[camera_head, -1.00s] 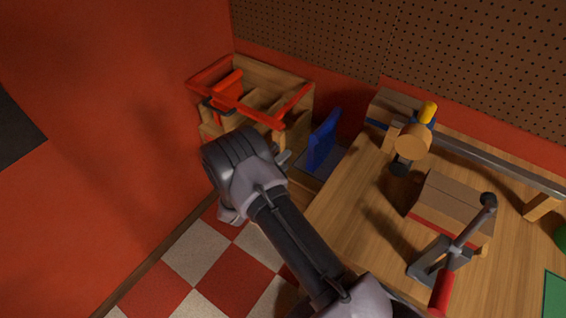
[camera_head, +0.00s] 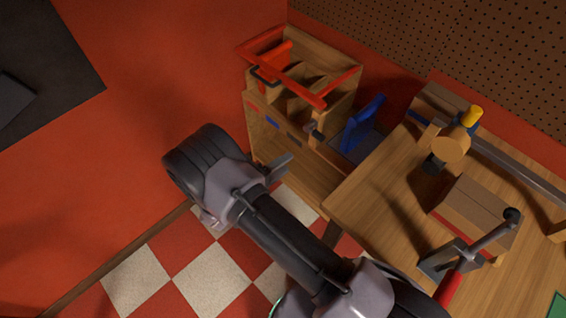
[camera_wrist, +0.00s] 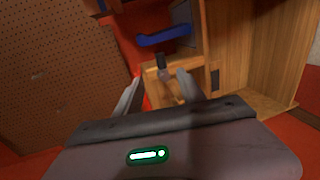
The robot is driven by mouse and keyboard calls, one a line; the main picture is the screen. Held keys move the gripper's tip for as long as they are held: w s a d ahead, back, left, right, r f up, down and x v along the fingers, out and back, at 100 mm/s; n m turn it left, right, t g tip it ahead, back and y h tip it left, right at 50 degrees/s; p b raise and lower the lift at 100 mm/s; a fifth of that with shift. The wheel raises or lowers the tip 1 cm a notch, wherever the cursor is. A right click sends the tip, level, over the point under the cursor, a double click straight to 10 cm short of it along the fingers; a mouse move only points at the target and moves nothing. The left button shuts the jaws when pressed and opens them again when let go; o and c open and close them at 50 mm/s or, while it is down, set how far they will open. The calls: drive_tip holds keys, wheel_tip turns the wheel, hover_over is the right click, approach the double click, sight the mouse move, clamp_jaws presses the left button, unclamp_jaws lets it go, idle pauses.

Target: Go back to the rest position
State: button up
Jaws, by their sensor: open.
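My gripper (camera_wrist: 158,88) shows in the wrist view with two grey fingers spread apart and nothing between them. In the head view one finger (camera_head: 278,166) shows beside the wrist; the other finger is not clear there. My arm reaches up and left over the checkered floor, in front of the wooden cabinet (camera_head: 283,150). The gripper is apart from the cabinet in the head view. In the wrist view a wooden part with a dark handle (camera_wrist: 162,66) lies beyond the fingertips.
The cabinet carries a red-railed open top (camera_head: 338,92) with compartments. A blue upright piece (camera_head: 363,124) stands beside it. The wooden workbench (camera_head: 365,204) at right holds a block, a lever and a rail. Red walls close the left; the checkered floor (camera_head: 212,280) is clear.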

idle(0.3)
drive_tip(key=s+d+r+m+g+y, duration=0.1)
drive_tip(key=s+d+r+m+g, duration=0.1)
drive_tip(key=d+r+m+g, duration=0.3)
drive_tip(key=s+d+r+g, duration=0.2)
drive_tip(key=s+d+r, duration=0.15)
drive_tip(key=r, duration=0.45)
drive_tip(key=s+d+r+m+g+y, duration=0.1)
drive_tip(key=d+r+m+g, duration=0.25)
drive_tip(key=r, duration=0.25)
drive_tip(key=s+a+r+m+t+y, duration=0.1)
drive_tip(key=s+r+m+t+y, duration=0.3)
drive_tip(key=s+r+y, duration=0.7)
drive_tip(key=s+r+t, duration=0.1)
drive_tip(key=s+r, duration=0.2)
drive_tip(key=s, duration=0.1)
drive_tip(key=shift+a+r+m, duration=0.25)
drive_tip(key=shift+r+m, duration=0.1)
